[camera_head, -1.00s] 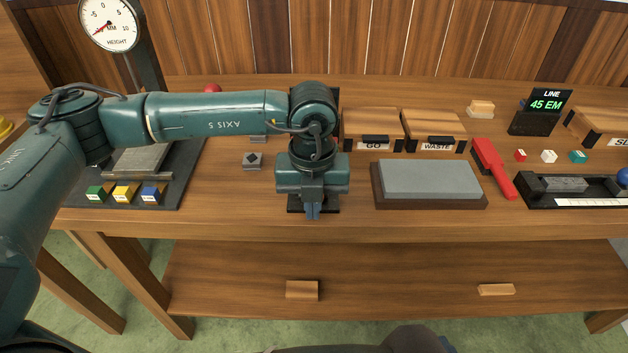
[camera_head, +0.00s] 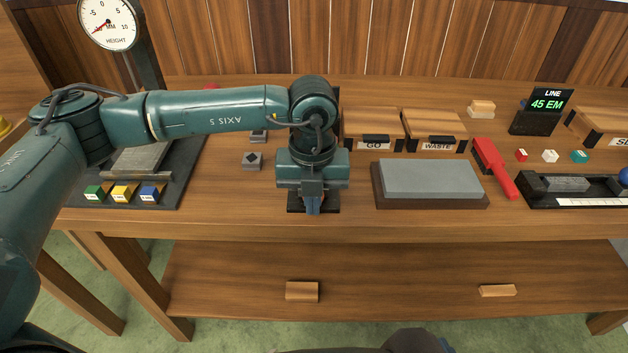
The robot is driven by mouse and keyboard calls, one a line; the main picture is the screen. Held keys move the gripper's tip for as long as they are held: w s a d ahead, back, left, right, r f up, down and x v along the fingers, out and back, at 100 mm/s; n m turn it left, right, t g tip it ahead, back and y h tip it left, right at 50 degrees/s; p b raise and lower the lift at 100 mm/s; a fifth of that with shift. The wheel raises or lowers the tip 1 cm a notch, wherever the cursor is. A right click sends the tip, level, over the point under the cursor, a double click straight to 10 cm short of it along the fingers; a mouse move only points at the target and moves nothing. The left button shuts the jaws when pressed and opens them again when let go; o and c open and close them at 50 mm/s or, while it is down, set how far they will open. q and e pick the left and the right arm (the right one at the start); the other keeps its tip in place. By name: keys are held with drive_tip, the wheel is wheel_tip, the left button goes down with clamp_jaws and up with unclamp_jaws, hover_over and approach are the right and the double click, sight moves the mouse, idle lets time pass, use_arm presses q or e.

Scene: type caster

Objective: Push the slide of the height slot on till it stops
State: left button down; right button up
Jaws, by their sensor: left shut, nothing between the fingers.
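My left gripper (camera_head: 313,211) points down near the front middle of the bench, shut and empty. It is over a black base (camera_head: 332,203), which shows only at its edges around the fingers. The base looks like part of the height slot, but no label is readable on it. The gripper and wrist hide most of it, and I cannot make out the slide or whether the fingers touch it. My right gripper is not in view.
A grey stone slab (camera_head: 430,178) lies right of the gripper. Behind are wooden boxes marked GO (camera_head: 371,125) and WASTE (camera_head: 437,126). A small grey block (camera_head: 252,161) lies to the left. A height dial (camera_head: 107,22) stands at the back left, with coloured blocks (camera_head: 122,192) in front.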

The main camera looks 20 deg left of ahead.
use_arm(q)
drive_tip(key=shift+w+a+b, duration=0.2)
drive_tip(key=shift+w+b, duration=0.3)
drive_tip(key=shift+w, duration=0.15)
drive_tip(key=shift+w+a, duration=0.15)
drive_tip(key=shift+w, duration=0.35)
idle(0.8)
drive_tip(key=shift+w+a+b, duration=0.15)
drive_tip(key=shift+w+b, duration=0.4)
drive_tip(key=shift+b, duration=0.1)
idle(0.3)
drive_tip(key=shift+w+a+b, duration=0.15)
drive_tip(key=shift+w+b, duration=0.1)
drive_tip(key=shift+w, duration=0.25)
drive_tip(key=shift+w+a+b, duration=0.15)
drive_tip(key=shift+w+b, duration=0.05)
drive_tip(key=shift+w, duration=0.3)
idle(0.7)
